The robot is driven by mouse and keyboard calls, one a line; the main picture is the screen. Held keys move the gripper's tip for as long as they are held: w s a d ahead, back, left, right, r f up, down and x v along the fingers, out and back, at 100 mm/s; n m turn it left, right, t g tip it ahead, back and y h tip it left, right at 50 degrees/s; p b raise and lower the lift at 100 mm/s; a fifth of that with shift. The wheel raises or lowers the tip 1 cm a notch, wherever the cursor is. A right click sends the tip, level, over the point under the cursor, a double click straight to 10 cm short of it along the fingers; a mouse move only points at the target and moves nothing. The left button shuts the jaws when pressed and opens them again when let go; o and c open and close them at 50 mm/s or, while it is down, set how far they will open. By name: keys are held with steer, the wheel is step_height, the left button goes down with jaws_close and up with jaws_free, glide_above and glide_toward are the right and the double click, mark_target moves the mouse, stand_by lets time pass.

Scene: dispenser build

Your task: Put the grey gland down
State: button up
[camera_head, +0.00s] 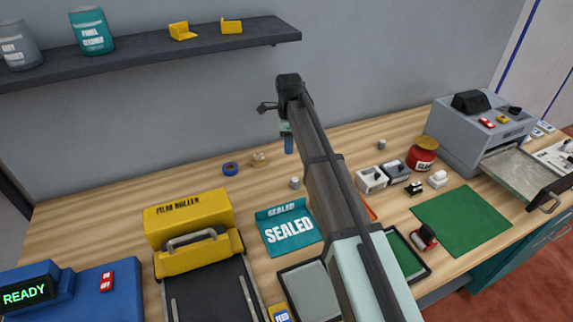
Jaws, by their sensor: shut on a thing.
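My arm reaches up and away over the bench, and my gripper (288,146) hangs down from its far end, in front of the grey wall. The gripper shows small, with a blue lower part. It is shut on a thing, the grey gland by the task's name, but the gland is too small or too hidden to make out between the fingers. A small grey cylinder (295,183) shows on the wooden bench (120,200) below the gripper. Another small grey cylinder (382,144) stands on the bench to the right of my arm.
A yellow film roller (190,222) and a teal SEALED tray (289,229) stand in front. A blue tape ring (230,169) lies behind them. White and grey boxes (371,179), a red jar (422,154), a green mat (462,220) and a grey machine (470,130) are right.

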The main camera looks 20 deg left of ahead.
mark_target(287, 164)
steer(key=w+a, duration=0.3)
steer(key=w, duration=0.1)
steer(key=shift+n, duration=0.4)
steer(key=shift+d+f, duration=0.15)
steer(key=shift+f, duration=2.2)
steer(key=shift+d+f, duration=0.1)
steer(key=shift+f, duration=2.25)
steer(key=shift+f, duration=0.1)
steer(key=o, duration=1)
step_height(287, 164, up, 12)
